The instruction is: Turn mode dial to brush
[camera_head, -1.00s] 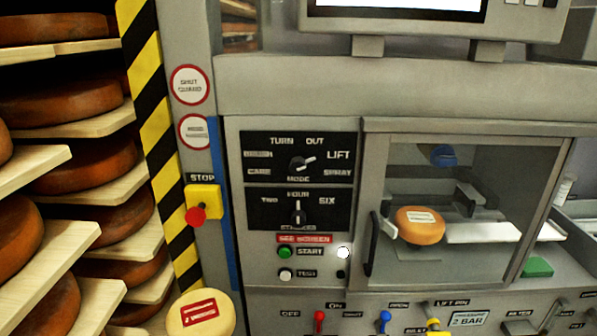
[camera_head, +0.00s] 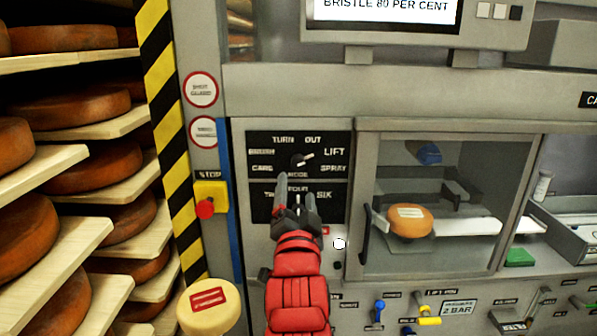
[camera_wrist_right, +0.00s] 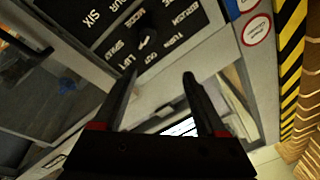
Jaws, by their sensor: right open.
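The mode dial (camera_head: 300,160) is a black knob with a white pointer on a black panel in the head view. Its pointer aims up and right, toward LIFT. TURN, OUT, SPRAY and CARE are around it; the label at its upper left is too blurred to read. My right gripper (camera_head: 297,187) is open and empty, just below the dial and in front of the lower dial, which it partly hides. In the right wrist view the mode dial (camera_wrist_right: 147,40) shows beyond the fingertips, apart from them. My left gripper is not in view.
A yellow stop box (camera_head: 212,194) with a red button is left of the panel. A glass-fronted chamber (camera_head: 455,180) with a cheese wheel (camera_head: 410,221) is to the right. A pale cheese (camera_head: 208,308) is at lower left, near shelves of wheels. The screen reads BRISTLE 80 PER CENT.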

